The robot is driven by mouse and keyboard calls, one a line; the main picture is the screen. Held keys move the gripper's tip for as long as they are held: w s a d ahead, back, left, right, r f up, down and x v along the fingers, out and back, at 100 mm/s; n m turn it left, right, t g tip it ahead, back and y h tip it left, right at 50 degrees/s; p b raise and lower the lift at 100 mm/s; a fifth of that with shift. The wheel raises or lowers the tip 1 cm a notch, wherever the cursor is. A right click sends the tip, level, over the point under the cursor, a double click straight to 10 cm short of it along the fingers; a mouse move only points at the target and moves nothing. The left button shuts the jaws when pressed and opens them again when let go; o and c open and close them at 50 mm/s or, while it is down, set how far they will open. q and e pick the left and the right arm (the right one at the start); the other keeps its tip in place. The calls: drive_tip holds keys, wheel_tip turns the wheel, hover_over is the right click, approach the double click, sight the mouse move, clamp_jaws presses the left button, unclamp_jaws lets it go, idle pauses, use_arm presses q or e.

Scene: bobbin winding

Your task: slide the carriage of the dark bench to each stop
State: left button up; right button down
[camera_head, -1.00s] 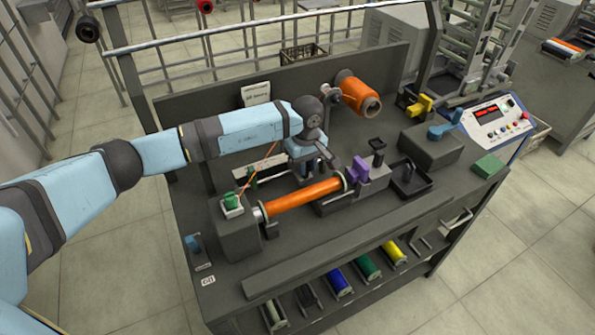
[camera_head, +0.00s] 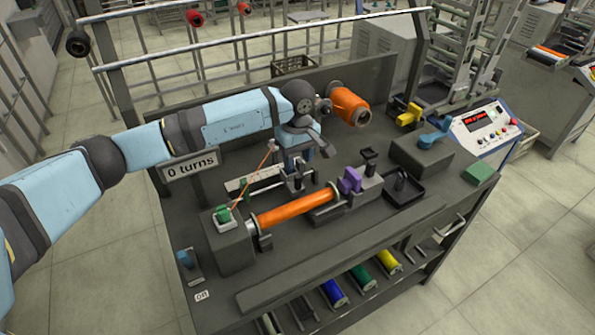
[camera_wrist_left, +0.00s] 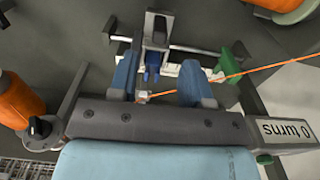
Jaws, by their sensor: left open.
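The dark bench (camera_head: 350,235) fills the middle of the head view. An orange-wound bobbin (camera_head: 292,207) lies between the grey headstock block (camera_head: 233,245) and a tailstock with a purple handle (camera_head: 349,181). Behind it a small grey carriage with a blue knob (camera_wrist_left: 152,66) sits by a white scale strip (camera_head: 250,182). My left gripper (camera_head: 299,163) is above the carriage, open. In the left wrist view its two blue fingers (camera_wrist_left: 160,72) stand on either side of the knob, with gaps visible. The arm hides part of the carriage in the head view.
A large orange spool (camera_head: 349,106) stands behind. A "0 turns" plate (camera_head: 190,165) stands left.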

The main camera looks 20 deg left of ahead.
use_arm(q)
wheel_tip(320, 180, up, 7)
use_arm(e)
drive_tip(key=shift+w+a+r, duration=0.2)
drive_tip(key=shift+w+r, duration=0.1)
drive_tip(key=shift+w, duration=0.1)
